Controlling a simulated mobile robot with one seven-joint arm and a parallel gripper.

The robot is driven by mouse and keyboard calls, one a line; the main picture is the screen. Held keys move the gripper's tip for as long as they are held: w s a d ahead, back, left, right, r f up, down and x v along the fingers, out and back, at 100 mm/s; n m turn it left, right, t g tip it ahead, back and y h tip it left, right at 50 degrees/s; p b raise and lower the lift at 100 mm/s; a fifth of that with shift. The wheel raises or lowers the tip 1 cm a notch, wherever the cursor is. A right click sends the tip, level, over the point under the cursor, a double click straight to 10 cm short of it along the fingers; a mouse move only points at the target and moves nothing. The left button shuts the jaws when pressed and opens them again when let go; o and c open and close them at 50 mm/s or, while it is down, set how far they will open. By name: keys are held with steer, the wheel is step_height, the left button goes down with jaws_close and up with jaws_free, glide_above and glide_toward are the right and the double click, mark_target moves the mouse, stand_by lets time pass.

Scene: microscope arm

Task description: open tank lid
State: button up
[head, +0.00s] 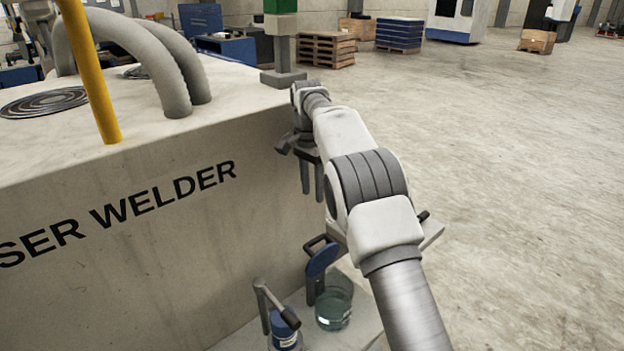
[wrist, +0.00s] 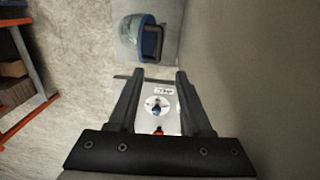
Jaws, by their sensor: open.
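A clear glass tank (head: 334,308) with teal liquid stands on a pale ledge at the bottom of the head view. Its round blue lid (head: 322,259), with a dark handle (head: 318,243), is tilted up on edge beside the tank's rim. The tank (wrist: 128,32) and the handle (wrist: 152,42) also show in the wrist view, beyond my fingertips. My gripper (head: 312,188) is above and apart from the lid, fingers down, open and empty. In the wrist view my gripper (wrist: 157,75) has nothing between its fingertips.
A blue-labelled container (head: 285,332) with a dark lever (head: 270,300) stands left of the tank. The large laser welder body (head: 150,220) rises close on the left. Open floor lies right.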

step_height(320, 180, up, 2)
steer(key=shift+r, duration=0.1)
steer(key=shift+w+d+f, duration=0.1)
steer(key=shift+f, duration=0.1)
steer(key=c, duration=0.6)
steer(key=shift+d+f+y, duration=0.2)
steer(key=shift+d+y, duration=0.05)
steer(key=shift+y, duration=0.05)
jaws_close()
steer(key=t+y+b, duration=0.3)
steer(key=t+b, duration=0.1)
steer(key=b, duration=0.2)
glide_toward(322, 239)
steer(key=f, duration=0.2)
steer(key=a+f, duration=0.1)
steer(key=f, duration=0.1)
steer(key=a+f, duration=0.1)
steer(key=f, duration=0.1)
steer(key=shift+a, duration=0.25)
